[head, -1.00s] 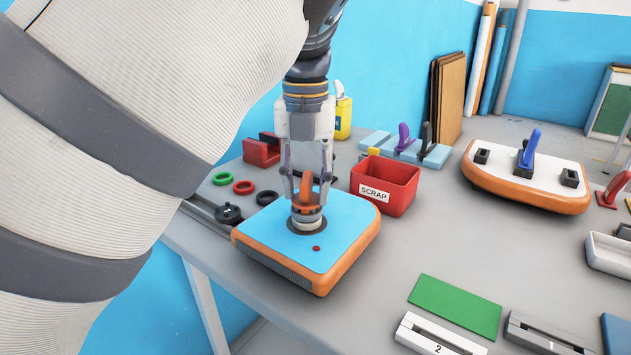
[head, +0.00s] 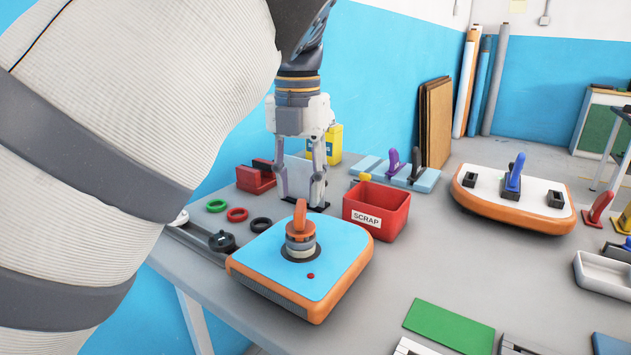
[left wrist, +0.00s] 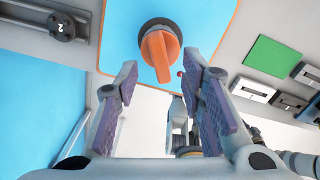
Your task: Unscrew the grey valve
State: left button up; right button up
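The valve (head: 301,252) is a grey ring in a dark collar on the blue top of an orange-edged board (head: 262,262). An upright orange key (head: 301,228) stands on it; in the left wrist view the orange key (left wrist: 160,55) lies beyond my fingertips. From these views I cannot tell how far the valve is screwed in.
A red SCRAP bin (head: 377,211) stands right of the gripper. Green, red and black rings (head: 237,214) and a dark-knobbed tool (head: 222,241) lie left of the board. A white-topped board (head: 480,185) sits far right. A green sheet (head: 450,325) lies in front.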

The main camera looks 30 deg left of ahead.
pick_arm(q)
jog(key=shift+r+m, duration=0.2)
jog(key=shift+m, duration=0.5)
jog(key=shift+f, duration=0.15)
jog(key=shift+m, duration=0.8)
jog(key=m, duration=0.2)
jog(key=shift+m, duration=0.3)
jog(key=m, duration=0.8)
